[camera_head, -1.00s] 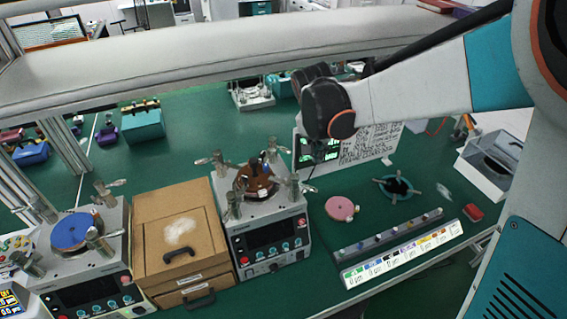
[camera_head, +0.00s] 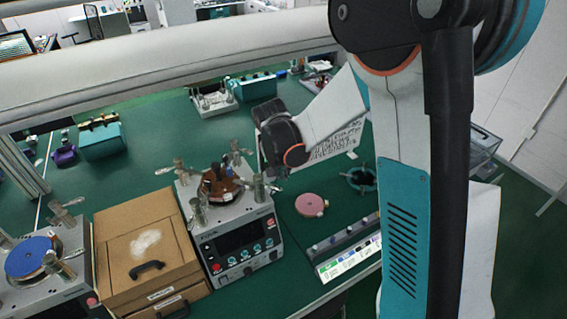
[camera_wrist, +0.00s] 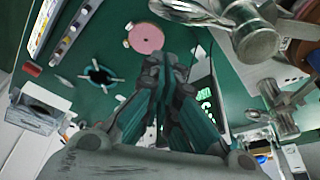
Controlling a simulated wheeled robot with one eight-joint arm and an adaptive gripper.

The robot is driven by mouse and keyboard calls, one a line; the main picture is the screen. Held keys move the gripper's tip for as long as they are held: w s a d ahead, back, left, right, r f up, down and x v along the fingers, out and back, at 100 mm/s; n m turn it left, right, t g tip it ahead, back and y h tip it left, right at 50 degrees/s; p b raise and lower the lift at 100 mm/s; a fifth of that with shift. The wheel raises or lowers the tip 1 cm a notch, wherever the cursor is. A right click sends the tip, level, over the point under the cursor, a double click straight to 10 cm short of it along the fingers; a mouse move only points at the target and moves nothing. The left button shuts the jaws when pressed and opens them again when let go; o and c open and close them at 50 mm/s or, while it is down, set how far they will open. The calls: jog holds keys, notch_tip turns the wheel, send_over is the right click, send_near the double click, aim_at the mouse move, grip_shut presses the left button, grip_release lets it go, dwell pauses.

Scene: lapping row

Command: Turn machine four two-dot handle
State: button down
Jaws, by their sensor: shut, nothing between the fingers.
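A grey lapping machine (camera_head: 232,240) with a brown disc (camera_head: 220,187) on top stands at the centre of the head view. Several metal clamp handles surround the disc; the right front handle (camera_head: 259,187) is nearest my arm. In the wrist view, a large metal handle (camera_wrist: 255,38) fills the upper right, and another handle (camera_wrist: 285,105) is below it. My gripper (camera_wrist: 163,68) is shut and empty, apart from both in the picture. In the head view its fingertips are not clear beside my dark wrist. I cannot make out dot marks or a machine number.
A cardboard drawer box (camera_head: 145,245) stands left of the machine, and another machine with a blue disc (camera_head: 32,257) is farther left. A pink disc (camera_head: 311,204), a teal ring (camera_head: 361,179) and a knobbed strip (camera_head: 340,240) lie to the right. A white board (camera_head: 335,143) stands behind.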

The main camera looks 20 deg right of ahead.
aim_at(266, 185)
jog(key=s+a, duration=0.1)
jog(key=s+a+r, duration=0.1)
jog(key=shift+s+a, duration=0.15)
jog(key=shift+s, duration=0.15)
jog(key=shift+s+a, duration=0.1)
jog(key=shift+s+a, duration=0.35)
jog(key=shift+s, duration=0.15)
jog(key=shift+w, duration=0.1)
